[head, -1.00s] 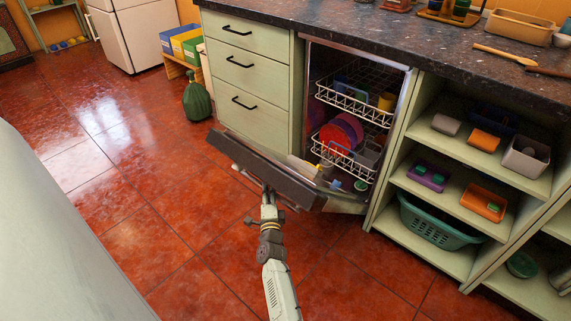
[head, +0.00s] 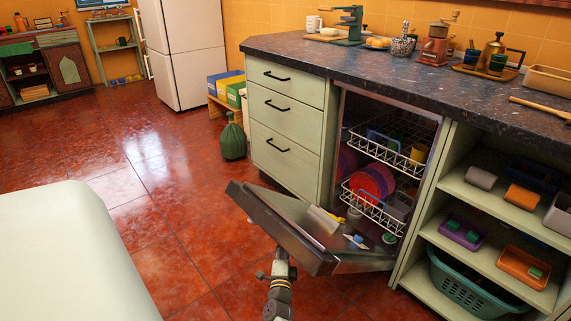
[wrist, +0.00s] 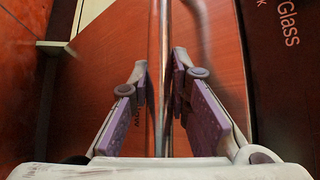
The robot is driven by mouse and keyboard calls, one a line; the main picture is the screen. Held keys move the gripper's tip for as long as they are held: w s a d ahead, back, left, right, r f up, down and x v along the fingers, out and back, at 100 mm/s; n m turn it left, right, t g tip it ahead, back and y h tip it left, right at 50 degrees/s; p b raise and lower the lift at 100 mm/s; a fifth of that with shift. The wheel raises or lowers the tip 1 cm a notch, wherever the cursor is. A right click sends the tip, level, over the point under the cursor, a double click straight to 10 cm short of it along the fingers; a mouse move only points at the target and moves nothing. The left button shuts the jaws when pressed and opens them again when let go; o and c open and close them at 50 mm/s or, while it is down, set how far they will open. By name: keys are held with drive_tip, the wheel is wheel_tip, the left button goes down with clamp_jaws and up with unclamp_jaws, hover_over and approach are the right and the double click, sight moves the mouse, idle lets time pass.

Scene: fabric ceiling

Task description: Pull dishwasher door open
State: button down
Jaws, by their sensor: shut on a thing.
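The dishwasher door (head: 262,222) is tilted down and out from the cabinet, partly open, its inner face showing. Its dark outer edge faces me. My gripper (head: 281,256) is at the outer side of the door, partly hidden by its edge. In the wrist view, my gripper (wrist: 160,80) has its purple-padded fingers on both sides of the metal door handle (wrist: 158,40), shut on it. Inside the dishwasher, an upper rack (head: 393,155) and a lower rack (head: 377,209) hold dishes, including red and purple plates.
Small items, among them a blue-and-white one (head: 354,241), lie by the door's inner face. Drawers (head: 285,120) stand left of the dishwasher, open shelves (head: 480,195) right. A pale surface (head: 70,255) fills the lower left.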

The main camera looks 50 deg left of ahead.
drive_tip(key=c, duration=1.5)
unclamp_jaws()
drive_tip(key=shift+r, duration=0.1)
drive_tip(key=shift+r, duration=0.1)
drive_tip(key=r, duration=1)
drive_tip(key=shift+s+a+r, duration=0.1)
drive_tip(key=shift+s+a, duration=0.1)
drive_tip(key=shift+w+d, duration=0.1)
drive_tip(key=shift+w+d+f, duration=0.1)
drive_tip(key=shift+f, duration=0.15)
